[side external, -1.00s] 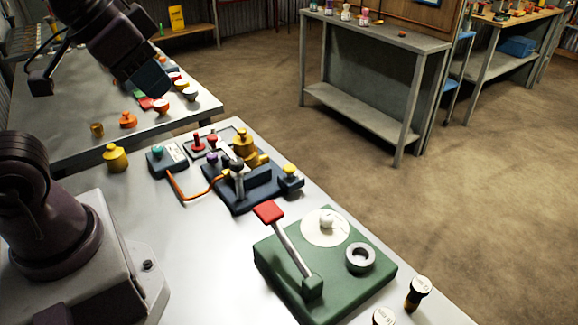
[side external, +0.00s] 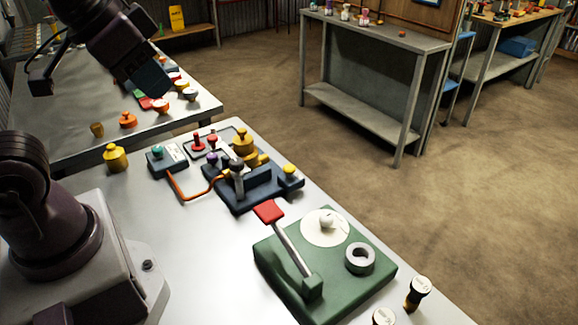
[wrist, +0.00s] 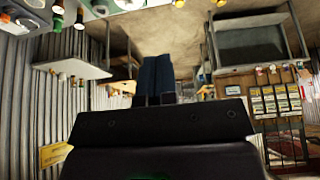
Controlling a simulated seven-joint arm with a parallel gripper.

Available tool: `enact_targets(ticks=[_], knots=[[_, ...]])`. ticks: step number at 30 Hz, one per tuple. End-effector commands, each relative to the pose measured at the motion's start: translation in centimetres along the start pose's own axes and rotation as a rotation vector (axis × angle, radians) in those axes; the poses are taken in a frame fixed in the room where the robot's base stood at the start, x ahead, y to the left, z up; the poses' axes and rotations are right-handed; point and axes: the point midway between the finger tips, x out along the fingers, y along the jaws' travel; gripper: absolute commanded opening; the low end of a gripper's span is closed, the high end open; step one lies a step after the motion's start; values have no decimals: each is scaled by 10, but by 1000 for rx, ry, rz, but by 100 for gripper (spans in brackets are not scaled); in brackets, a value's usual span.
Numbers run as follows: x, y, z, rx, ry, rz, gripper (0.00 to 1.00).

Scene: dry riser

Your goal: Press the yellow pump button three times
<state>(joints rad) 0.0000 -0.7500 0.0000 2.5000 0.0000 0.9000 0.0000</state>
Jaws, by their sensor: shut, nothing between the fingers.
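A small yellow button (side external: 289,170) sits on a dark blue block at the right end of the dark blue fixture (side external: 262,190) on the near table. I take this for the pump button, though other yellow parts stand nearby. My gripper (side external: 150,78) hangs high at the upper left of the side view, well apart from the button. Its dark blue fingers (wrist: 155,78) are together and empty in the wrist view. The wrist view looks out across the room, and I cannot make out the button there.
A yellow knob (side external: 244,143) rises from the fixture. A yellow weight-like piece (side external: 115,158) and a grey box with a teal button (side external: 167,158) stand left of it. A green base with a red-tipped lever (side external: 268,212) is in front. The table's left-middle is clear.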

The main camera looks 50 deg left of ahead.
Motion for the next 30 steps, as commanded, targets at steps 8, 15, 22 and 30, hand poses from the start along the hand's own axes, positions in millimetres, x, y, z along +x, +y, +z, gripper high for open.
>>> enact_targets(ticks=[8,15,22,30], knots=[[0,0,0,0,0,0,0],[0,0,0,0,-2,0,0],[23,-1,3,-7,-116,1,0],[84,-4,-16,-105,-244,9,0]])
